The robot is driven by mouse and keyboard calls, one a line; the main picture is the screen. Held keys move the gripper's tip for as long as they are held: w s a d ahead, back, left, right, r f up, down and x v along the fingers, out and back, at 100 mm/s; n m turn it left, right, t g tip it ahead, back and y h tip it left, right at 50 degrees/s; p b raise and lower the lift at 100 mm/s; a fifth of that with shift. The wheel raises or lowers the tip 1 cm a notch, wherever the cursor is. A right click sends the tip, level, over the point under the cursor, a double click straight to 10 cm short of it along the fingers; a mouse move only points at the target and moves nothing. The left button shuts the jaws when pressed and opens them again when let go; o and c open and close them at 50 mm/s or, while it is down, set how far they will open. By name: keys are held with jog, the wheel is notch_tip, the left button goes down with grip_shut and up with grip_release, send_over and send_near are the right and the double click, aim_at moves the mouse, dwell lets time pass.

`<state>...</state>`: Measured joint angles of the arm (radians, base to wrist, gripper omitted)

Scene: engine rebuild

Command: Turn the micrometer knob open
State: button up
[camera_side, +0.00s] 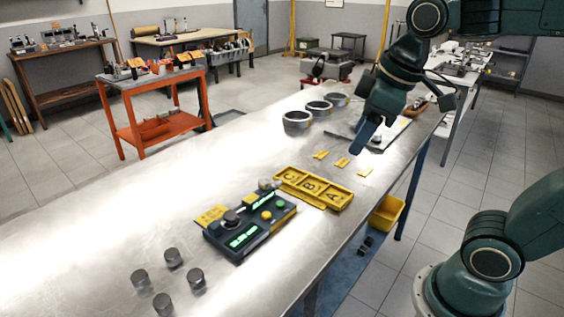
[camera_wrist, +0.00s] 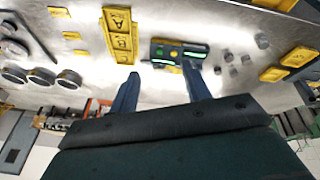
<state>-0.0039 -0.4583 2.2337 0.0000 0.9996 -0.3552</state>
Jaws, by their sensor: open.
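A dark instrument box (camera_side: 248,226) with green lit displays, green and yellow buttons and round knobs sits on the metal bench in the side view. A dark round knob (camera_side: 231,217) stands on its top left; I cannot tell surely whether this is the micrometer knob. The box also shows in the wrist view (camera_wrist: 178,52), just beyond the fingertips. My gripper (camera_side: 367,138) is raised over the far right part of the bench, apart from the box. In the wrist view my gripper (camera_wrist: 161,70) has its two fingers spread with nothing between them.
A yellow tray marked A, B, C (camera_side: 314,188) lies beside the box. Several dark cylinders (camera_side: 163,302) stand at the near left, and metal rings (camera_side: 298,121) at the back. Small yellow plates (camera_side: 342,162) lie near my gripper. The bench's left side is clear.

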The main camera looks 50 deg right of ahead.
jog(key=w+n+g, duration=0.2)
jog(key=w+n, duration=0.4)
jog(key=w, duration=0.7)
jog(key=n+g, duration=0.2)
jog(key=n, duration=0.4)
send_over(264, 180)
notch_tip(264, 180, down, 5)
jog(key=shift+f, duration=0.15)
notch_tip(264, 180, down, 14)
jog(key=shift+r, duration=0.25)
jog(key=c, duration=1)
